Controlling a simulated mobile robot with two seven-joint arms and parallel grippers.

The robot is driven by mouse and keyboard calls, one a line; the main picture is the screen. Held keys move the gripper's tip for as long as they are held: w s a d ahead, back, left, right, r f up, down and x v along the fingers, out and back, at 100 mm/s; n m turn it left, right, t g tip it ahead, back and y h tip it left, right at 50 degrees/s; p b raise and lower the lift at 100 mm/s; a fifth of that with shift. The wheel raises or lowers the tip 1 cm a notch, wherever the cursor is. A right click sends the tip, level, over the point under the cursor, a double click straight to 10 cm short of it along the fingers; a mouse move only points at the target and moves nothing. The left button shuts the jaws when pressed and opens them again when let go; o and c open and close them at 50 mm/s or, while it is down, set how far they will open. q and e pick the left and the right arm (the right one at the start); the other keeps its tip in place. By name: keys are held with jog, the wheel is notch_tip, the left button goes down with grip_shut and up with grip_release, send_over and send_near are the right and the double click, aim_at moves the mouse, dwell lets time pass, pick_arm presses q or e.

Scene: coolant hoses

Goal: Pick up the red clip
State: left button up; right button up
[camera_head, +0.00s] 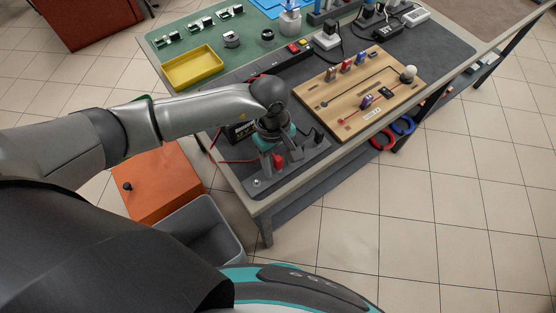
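A red piece (278,161), which looks like the red clip, shows low beside my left gripper, above a grey base plate (257,184) at the table's near corner. Its shape is partly hidden by the gripper. My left gripper (279,157) points down over the plate, with its fingers around or just beside the red piece. I cannot tell whether the fingers touch it. A black box (241,132) with a red lead stands behind the wrist, partly hidden. My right gripper is out of view.
A wooden board (312,91) with small coloured pieces and a light ball lies right of the gripper. A yellow tray (193,67) sits farther back. Red and blue rings (402,126) hang at the table's side. A grey bin (201,226) and orange cabinet (158,185) stand below.

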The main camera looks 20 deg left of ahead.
aim_at(278, 158)
pick_arm(q)
grip_shut()
dwell(0.6)
jog(key=shift+r, duration=0.1)
notch_tip(278, 158, up, 23)
jog(key=p, duration=0.2)
dwell(0.7)
